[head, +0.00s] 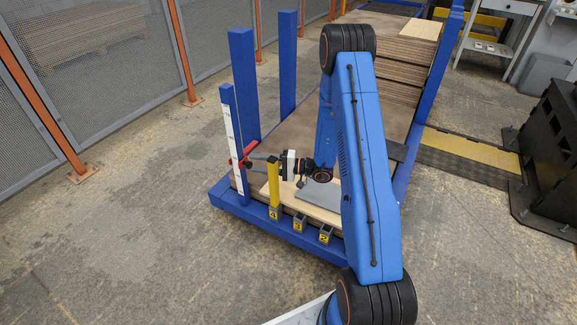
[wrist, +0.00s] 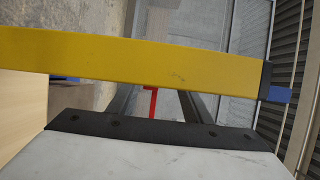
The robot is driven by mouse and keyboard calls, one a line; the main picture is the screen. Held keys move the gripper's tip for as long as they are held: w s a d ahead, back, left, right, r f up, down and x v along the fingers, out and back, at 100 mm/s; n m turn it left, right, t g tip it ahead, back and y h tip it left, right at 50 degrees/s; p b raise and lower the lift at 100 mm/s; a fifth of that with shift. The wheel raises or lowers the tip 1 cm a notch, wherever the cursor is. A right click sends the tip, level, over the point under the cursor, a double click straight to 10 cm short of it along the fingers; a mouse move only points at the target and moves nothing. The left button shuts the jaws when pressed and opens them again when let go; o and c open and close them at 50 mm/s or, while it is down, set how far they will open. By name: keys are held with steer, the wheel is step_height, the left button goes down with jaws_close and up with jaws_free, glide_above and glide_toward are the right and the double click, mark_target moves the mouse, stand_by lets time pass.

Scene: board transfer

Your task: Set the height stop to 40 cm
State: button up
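The height stop (head: 245,156) is a red slider with a handle on a blue post that carries a white scale (head: 232,138), at the rack's left corner. The scale marks are too small to read. My gripper (head: 252,164) points left at the stop, its two grey fingers apart. In the wrist view, the red stop (wrist: 152,102) shows between the fingers of my gripper (wrist: 158,104), with gaps on both sides. I cannot tell how far the fingertips reach past the handle. A yellow upright (head: 273,184) stands in front of the fingers and hides part of the wrist view.
The rack's blue frame (head: 264,225) has tall posts and numbered sockets (head: 299,222) along its front edge. A pale board (head: 318,205) and a grey plate lie below my wrist. Stacked boards (head: 405,60) stand behind. Open floor lies left and in front.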

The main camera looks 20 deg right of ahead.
steer(key=v, duration=1.9)
stand_by(1.6)
stand_by(0.6)
